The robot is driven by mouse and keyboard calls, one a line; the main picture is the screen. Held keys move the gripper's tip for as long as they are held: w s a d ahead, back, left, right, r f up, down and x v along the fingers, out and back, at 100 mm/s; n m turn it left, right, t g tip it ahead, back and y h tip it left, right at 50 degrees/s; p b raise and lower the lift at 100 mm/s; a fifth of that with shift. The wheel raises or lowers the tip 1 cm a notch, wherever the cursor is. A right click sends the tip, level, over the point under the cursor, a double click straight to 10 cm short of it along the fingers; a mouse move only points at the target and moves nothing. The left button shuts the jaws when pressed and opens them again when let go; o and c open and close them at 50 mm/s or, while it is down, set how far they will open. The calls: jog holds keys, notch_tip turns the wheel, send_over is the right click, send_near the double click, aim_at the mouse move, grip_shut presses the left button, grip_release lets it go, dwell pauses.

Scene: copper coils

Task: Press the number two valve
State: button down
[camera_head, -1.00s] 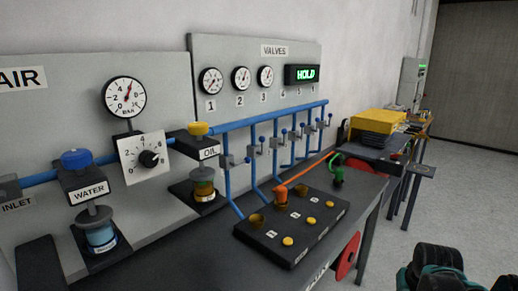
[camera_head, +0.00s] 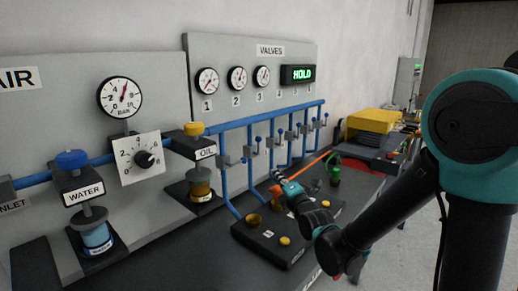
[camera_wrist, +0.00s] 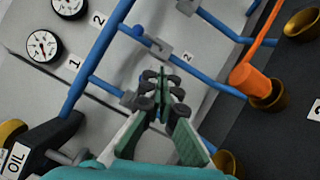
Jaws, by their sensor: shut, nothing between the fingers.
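The blue valve manifold (camera_head: 262,117) runs under the gauges, with several small grey valves on its down-pipes. In the wrist view a valve with a blue knob (camera_wrist: 137,31) and grey body (camera_wrist: 158,47) sits beside a small "2" label (camera_wrist: 188,57). My gripper (camera_head: 275,177) is in front of the lower pipes in the head view. In the wrist view my gripper (camera_wrist: 163,80) is shut and empty, its tips pointing toward the number two valve and appearing apart from it; the exact gap is unclear. Another grey valve body (camera_wrist: 129,97) is left of the fingers.
A black block (camera_head: 280,250) below my arm holds brass cups (camera_head: 253,219) and yellow buttons (camera_head: 285,241). An orange plug (camera_wrist: 249,82) with its hose stands in a cup right of my gripper. The oil unit (camera_head: 200,151) is at left. The lit display (camera_head: 301,74) reads HOLD.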

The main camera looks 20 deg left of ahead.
jog(key=a, duration=0.1)
jog(key=s+a+r+n+y, duration=0.1)
jog(key=a+n, duration=0.1)
jog(key=shift+s+r+y, duration=0.3)
jog(key=shift+r, duration=0.05)
jog(key=w+d+r+x, duration=0.1)
jog(key=d+x, duration=0.1)
jog(key=x, duration=1.1)
jog(key=shift+w+d, duration=0.15)
jog(key=shift+w, duration=0.2)
